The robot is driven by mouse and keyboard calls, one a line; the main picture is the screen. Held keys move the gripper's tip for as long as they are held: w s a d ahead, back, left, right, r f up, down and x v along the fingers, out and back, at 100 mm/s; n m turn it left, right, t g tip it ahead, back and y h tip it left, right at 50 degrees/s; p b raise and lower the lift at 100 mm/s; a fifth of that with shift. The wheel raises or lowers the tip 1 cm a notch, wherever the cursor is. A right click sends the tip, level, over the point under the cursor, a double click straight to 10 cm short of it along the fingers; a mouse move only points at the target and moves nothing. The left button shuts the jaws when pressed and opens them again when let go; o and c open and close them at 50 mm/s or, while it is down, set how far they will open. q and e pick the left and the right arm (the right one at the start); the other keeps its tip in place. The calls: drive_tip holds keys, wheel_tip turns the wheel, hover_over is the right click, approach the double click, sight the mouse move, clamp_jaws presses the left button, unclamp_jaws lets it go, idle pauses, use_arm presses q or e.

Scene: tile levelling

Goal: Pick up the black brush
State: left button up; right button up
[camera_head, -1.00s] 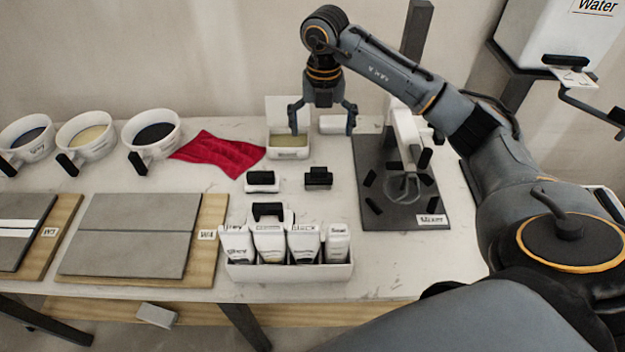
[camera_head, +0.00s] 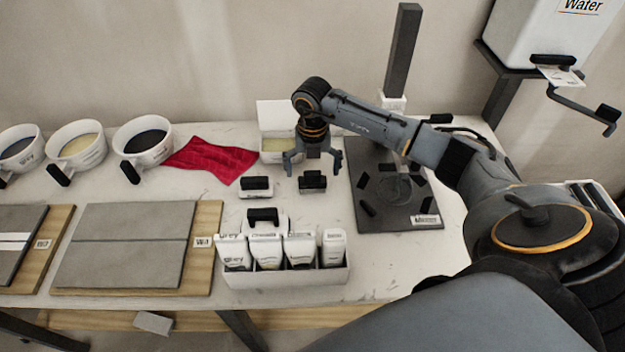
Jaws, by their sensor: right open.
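A small black block-like thing (camera_head: 312,182), which I take to be the black brush, sits on the table right of centre. My right gripper (camera_head: 313,168) points down with its fingers spread. It appears just above and behind the black brush, with nothing between the fingers. I cannot tell the exact height gap. A similar piece with a black top and white lower part (camera_head: 256,187) sits just left of the brush. My left gripper is not in view.
A white box (camera_head: 277,157) stands behind the gripper. A dark mixer mat (camera_head: 372,205) lies to the right. A white bin of bags (camera_head: 290,280) is in front. A red cloth (camera_head: 210,158) and several white pots (camera_head: 143,145) are left.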

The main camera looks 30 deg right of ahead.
drive_tip(key=shift+f, duration=1.1)
drive_tip(key=c, duration=1.2)
drive_tip(key=shift+r, duration=0.1)
drive_tip(key=shift+c, duration=0.2)
